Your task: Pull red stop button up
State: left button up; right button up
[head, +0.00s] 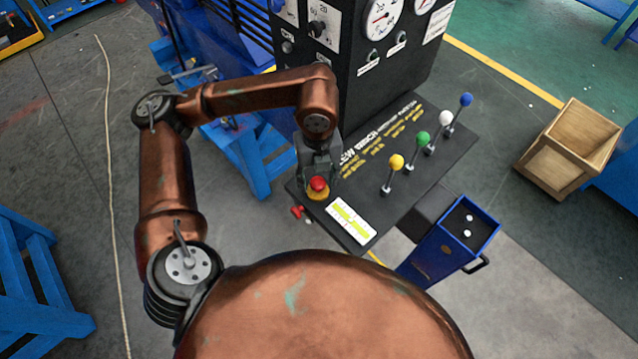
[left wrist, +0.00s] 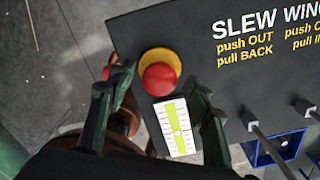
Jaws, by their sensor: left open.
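The red stop button (head: 318,184) sits on a yellow round base on the left front corner of the black control panel (head: 352,165). It also shows in the left wrist view (left wrist: 160,78), on its yellow base (left wrist: 158,60). My left gripper (head: 318,165) is over the button in the head view. In the left wrist view its two dark green fingers (left wrist: 158,92) are spread, one on each side of the button. The fingers look apart from the button, but their exact height against it is hard to tell. My right gripper is not in view.
A white and green level gauge (head: 351,220) lies beside the button. Levers with yellow (head: 396,162), green (head: 422,138), white and blue knobs rise to the right. A blue box (head: 458,238) and a wooden crate (head: 570,147) stand further right.

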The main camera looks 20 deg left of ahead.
aim_at(318, 181)
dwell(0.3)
pick_arm(q)
jog(key=shift+r+p, duration=0.4)
jog(key=shift+r, duration=0.3)
jog(key=shift+r+p, duration=1.2)
jog(key=shift+r, duration=1.6)
